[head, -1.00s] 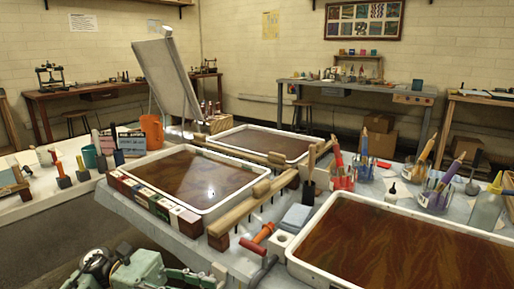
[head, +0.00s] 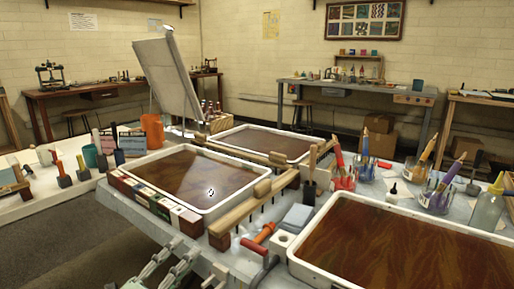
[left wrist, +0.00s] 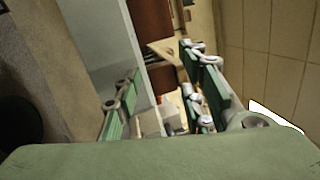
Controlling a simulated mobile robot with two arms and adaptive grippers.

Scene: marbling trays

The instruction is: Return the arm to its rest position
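My left gripper (head: 178,256) shows at the bottom of the head view, in front of the near edge of the table with the trays. Its grey-green fingers point up and to the right, and the rest of the arm is below the picture. In the left wrist view the two fingers of this gripper (left wrist: 160,85) stand apart with nothing held between them. My right gripper is in neither view.
A marbling tray (head: 133,162) and a wooden rail (head: 240,211) lie just beyond the gripper. A red-handled tool (head: 262,233) and another tray (head: 300,262) lie to its right. The floor (head: 60,240) left of the gripper is clear.

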